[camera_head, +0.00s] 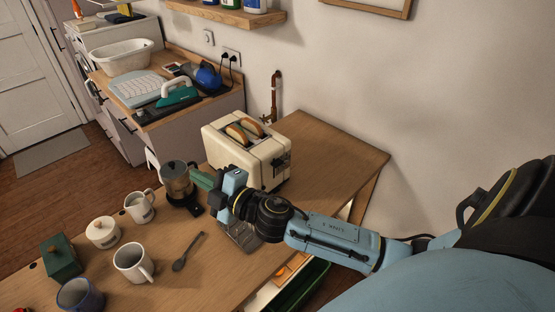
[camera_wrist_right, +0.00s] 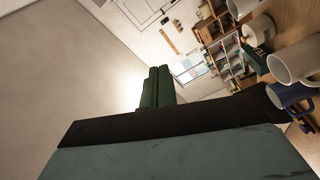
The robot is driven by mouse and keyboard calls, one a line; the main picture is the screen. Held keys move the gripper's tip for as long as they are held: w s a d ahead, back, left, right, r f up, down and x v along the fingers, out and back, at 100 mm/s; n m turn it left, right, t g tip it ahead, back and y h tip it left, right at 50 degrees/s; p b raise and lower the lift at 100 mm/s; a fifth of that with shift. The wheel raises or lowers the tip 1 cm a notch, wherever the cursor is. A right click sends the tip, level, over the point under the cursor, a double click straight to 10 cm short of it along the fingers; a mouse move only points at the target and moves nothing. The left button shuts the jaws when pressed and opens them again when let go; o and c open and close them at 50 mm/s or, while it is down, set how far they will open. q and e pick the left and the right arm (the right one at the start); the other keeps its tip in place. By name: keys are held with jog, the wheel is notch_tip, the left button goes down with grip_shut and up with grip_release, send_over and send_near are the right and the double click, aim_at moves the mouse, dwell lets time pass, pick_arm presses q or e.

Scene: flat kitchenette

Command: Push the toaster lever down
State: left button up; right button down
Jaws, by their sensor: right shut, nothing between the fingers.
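The cream toaster (camera_head: 222,150) stands on the wooden table near the wall, with two slices of bread (camera_head: 244,129) in its top slots. Dark controls (camera_head: 282,162) show on its right end face; I cannot make out the lever's position. My right gripper (camera_head: 200,179) is shut and empty, its green fingers pointing left, in front of the toaster's lower left part in the head view. I cannot tell whether it touches the toaster. In the right wrist view the closed fingers (camera_wrist_right: 157,86) point away from the camera and the toaster does not show. My left gripper is not in view.
A glass coffee pot (camera_head: 176,181) stands close to the right fingertips. A white mug (camera_head: 134,263), another mug (camera_head: 140,206), a lidded jar (camera_head: 102,232), a green box (camera_head: 61,258) and a dark spoon (camera_head: 187,252) lie to the front left. The table's right end (camera_head: 345,155) is clear.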

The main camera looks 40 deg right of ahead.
jog(key=w+a+r+n+g+y, duration=0.1)
jog(key=a+r+n+g+y, duration=0.25)
jog(key=n+y, duration=0.55)
jog(key=n+g+h+p, duration=0.2)
jog(key=n+g+h, duration=0.9)
jog(key=h, duration=0.3)
send_near(278, 163)
jog(key=shift+w+d+r, duration=0.1)
jog(key=shift+r, duration=0.25)
jog(key=shift+b+x, duration=2.85)
jog(key=shift+x, duration=0.65)
